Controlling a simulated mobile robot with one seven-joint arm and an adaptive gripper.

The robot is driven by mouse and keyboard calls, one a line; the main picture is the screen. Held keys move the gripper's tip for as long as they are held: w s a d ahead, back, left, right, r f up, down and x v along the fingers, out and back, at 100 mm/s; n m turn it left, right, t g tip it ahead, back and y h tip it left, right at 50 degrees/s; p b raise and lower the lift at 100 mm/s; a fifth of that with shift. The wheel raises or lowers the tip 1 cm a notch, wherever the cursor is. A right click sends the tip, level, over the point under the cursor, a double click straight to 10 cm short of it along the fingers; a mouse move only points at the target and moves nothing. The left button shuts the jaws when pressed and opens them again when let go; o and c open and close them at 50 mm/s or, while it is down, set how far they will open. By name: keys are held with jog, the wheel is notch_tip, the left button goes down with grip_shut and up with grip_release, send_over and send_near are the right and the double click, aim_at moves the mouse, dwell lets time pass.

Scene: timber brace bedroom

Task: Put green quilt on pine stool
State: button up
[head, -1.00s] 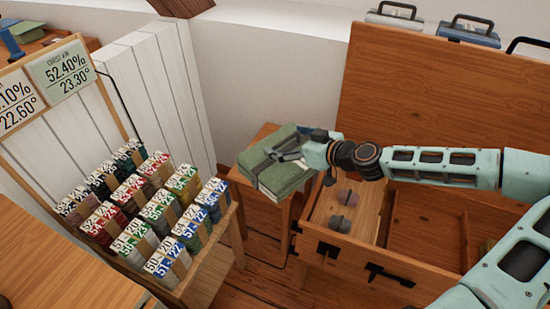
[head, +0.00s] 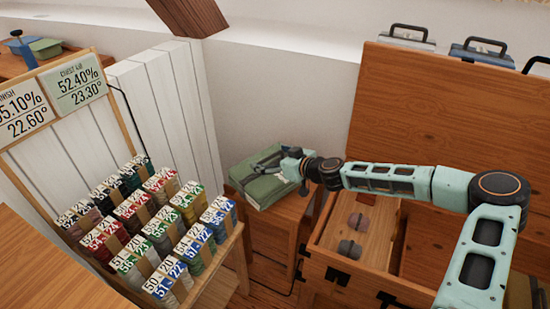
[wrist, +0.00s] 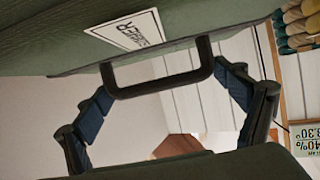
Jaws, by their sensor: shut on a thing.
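In the wrist view the quilt (wrist: 205,15) fills the upper edge, with a white label and a dark handle between the fingers (wrist: 165,98).
A rack of coloured packets (head: 165,225) stands left of the stool. An open wooden chest (head: 425,235) with dark round items is close on the right. A white panelled surface (head: 165,105) and pale wall (head: 275,90) are behind.

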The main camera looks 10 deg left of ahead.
aim_at(268, 164)
jog(key=shift+w+a+f, duration=0.25)
jog(key=shift+w+f, duration=0.1)
jog(key=shift+w+a+f+b, duration=0.15)
jog(key=shift+f+b, duration=0.55)
jog(key=shift+f, duration=0.9)
jog(key=shift+f, duration=0.15)
jog(key=o, duration=1.9)
jog(key=shift+f, duration=0.1)
jog(key=shift+r, duration=0.2)
jog(key=p+v, duration=0.2)
jog(key=v, duration=0.8)
jog(key=shift+s+d, duration=0.25)
jog(key=shift+v, duration=0.85)
